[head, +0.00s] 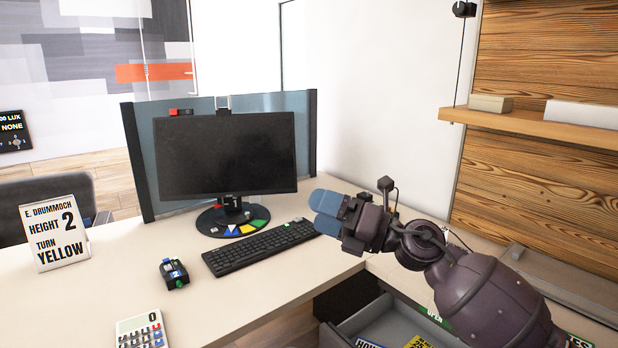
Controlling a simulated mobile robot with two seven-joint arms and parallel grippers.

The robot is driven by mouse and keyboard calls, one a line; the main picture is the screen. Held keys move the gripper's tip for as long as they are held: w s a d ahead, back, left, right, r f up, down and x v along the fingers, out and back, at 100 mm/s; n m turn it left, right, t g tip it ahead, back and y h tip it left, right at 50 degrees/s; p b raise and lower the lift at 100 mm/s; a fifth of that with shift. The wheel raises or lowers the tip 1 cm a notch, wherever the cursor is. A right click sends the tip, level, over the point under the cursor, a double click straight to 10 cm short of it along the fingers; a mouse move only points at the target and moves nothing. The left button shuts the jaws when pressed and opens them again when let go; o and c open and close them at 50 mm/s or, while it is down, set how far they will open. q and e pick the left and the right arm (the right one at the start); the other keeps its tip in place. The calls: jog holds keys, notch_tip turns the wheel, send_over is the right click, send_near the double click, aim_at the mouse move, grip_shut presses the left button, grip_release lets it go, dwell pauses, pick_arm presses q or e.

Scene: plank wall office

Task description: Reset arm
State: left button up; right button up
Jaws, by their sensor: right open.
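My right gripper (326,212) comes in from the lower right and hangs over the desk, just right of the keyboard. Its two blue fingertips point left toward the monitor. I see nothing between them, and it is open. My right arm (480,290) stretches from the lower right corner over the desk corner and the open drawer. My left gripper does not show.
The desk (120,260) bears a monitor (225,155), a keyboard (260,247), a small black device (174,273), a calculator (141,330) and a sign (55,235). An open drawer (388,322) lies below my right arm. A wall shelf (540,126) is at the upper right.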

jog(key=s+d+f+m+t+h+p, duration=0.1)
jog(key=s+d+f+m+t+h, duration=0.2)
jog(key=d+f+m+t+h, duration=0.85)
jog(key=s+d+f+m+g+h+p, duration=0.1)
jog(key=s+d+f+m+h, duration=0.4)
jog(key=m, duration=1.3)
jog(key=s+d+f+m+g+h, duration=0.1)
jog(key=s+d+f+m+g, duration=0.2)
jog(key=s+f, duration=0.8)
jog(key=s+d+f+m+g+h+p, duration=0.1)
jog(key=s+d+f+m+g, duration=0.2)
jog(key=s+f, duration=0.9)
jog(key=s+d+m, duration=0.2)
jog(key=s+m, duration=0.1)
jog(key=shift+s, duration=0.4)
jog(key=shift+g+h, duration=0.25)
jog(key=shift+c, duration=0.3)
